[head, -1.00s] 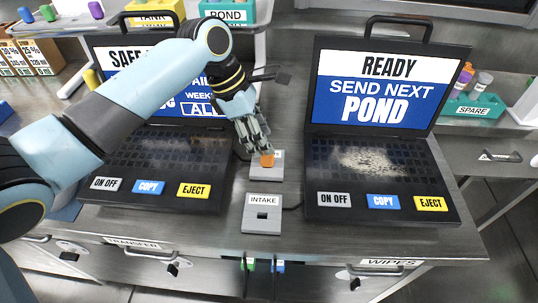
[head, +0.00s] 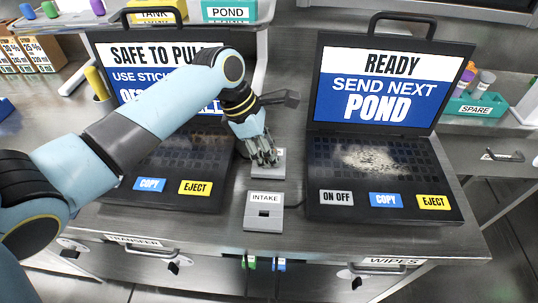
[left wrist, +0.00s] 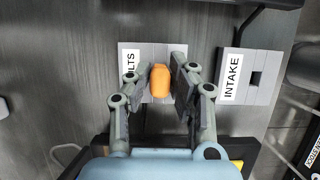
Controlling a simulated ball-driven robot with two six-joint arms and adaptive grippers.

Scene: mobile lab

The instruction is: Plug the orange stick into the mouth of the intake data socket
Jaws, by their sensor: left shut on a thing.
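The orange stick (left wrist: 160,80) sits between the fingers of my left gripper in the left wrist view. My left gripper (head: 264,162) is shut on it, over the grey socket behind the intake one. That socket's label (left wrist: 130,59) is partly hidden and ends in "ULTS". In the head view the fingers hide the stick. I cannot tell whether it is still seated in that socket. The intake data socket (head: 264,222) lies nearer the front edge, with an empty dark mouth. It also shows in the left wrist view (left wrist: 238,97). My right gripper is not in view.
The right laptop (head: 380,190) reads "READY SEND NEXT POND". The left laptop (head: 160,185) reads "SAFE TO PU...", partly behind my arm. Both flank the sockets closely. Drawers (head: 140,250) line the bench front. A teal spare rack (head: 475,105) stands at the right.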

